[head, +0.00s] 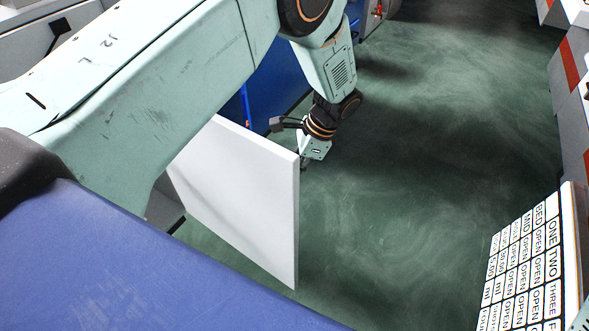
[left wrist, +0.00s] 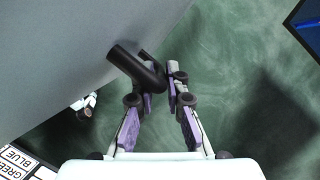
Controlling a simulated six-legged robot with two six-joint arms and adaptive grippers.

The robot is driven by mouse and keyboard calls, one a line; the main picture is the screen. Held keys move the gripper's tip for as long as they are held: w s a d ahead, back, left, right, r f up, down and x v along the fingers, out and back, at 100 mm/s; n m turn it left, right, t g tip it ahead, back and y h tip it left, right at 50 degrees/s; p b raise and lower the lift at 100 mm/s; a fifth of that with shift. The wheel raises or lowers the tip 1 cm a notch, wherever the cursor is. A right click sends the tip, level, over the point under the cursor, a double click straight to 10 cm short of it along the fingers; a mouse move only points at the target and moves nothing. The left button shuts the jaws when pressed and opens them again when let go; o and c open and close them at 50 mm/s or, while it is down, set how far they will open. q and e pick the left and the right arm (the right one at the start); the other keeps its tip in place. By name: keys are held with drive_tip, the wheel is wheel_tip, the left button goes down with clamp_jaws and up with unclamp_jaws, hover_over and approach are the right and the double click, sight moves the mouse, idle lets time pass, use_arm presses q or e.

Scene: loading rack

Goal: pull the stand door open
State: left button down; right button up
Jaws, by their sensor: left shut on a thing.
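The stand door is a flat white panel (head: 240,200) standing upright in the head view, swung out over the green floor. In the left wrist view its face (left wrist: 90,60) is grey and fills the upper left. A black bar handle (left wrist: 136,66) sticks out from it. My left gripper (head: 305,161) is at the far upper corner of the door, its fingers mostly hidden in the head view. In the left wrist view its purple-padded fingers (left wrist: 164,82) are close together at the handle's end and shut on it.
A blue cabinet side (head: 275,85) stands behind the door. A white board with printed words (head: 522,262) is at lower right. Grey units with red stripes (head: 572,65) line the right edge. The green floor (head: 420,150) between is clear.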

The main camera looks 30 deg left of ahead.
use_arm(q)
drive_tip(key=shift+w+a+r, duration=0.1)
drive_tip(key=shift+w, duration=0.05)
drive_tip(key=c, duration=1.4)
unclamp_jaws()
drive_tip(key=shift+s+a, duration=0.1)
drive_tip(key=shift+s, duration=0.1)
drive_tip(key=shift+o, duration=0.2)
drive_tip(key=shift+s, duration=0.1)
drive_tip(key=v, duration=1.2)
drive_tip(key=shift+r, duration=0.1)
